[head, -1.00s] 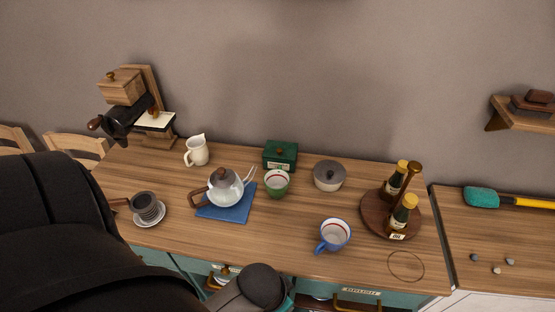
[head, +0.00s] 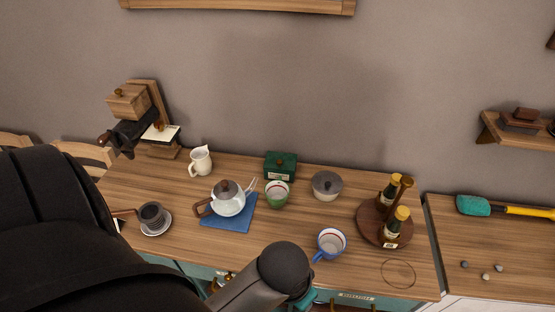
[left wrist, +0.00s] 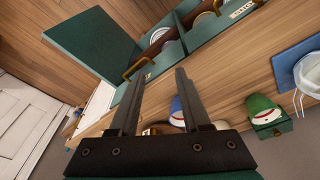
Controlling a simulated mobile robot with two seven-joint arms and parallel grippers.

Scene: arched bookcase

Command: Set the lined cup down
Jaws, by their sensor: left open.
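A blue cup (head: 332,242) with a reddish line inside its rim stands upright near the front edge of the wooden counter (head: 300,225). A green cup (head: 277,194) with a similar line stands behind it, to the left. A dark ribbed cup (head: 152,215) sits on a saucer at the left. I cannot tell for certain which is the lined cup. In the left wrist view my left gripper (left wrist: 160,74) is open, with nothing between its fingertips. Part of the blue cup (left wrist: 177,106) shows beyond the right finger, apart from the tips. My right gripper is not in view.
A glass teapot (head: 228,199) stands on a blue cloth (head: 229,221). The counter's front right is clear around a thin ring mark. Open teal storage (left wrist: 88,42) shows below.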

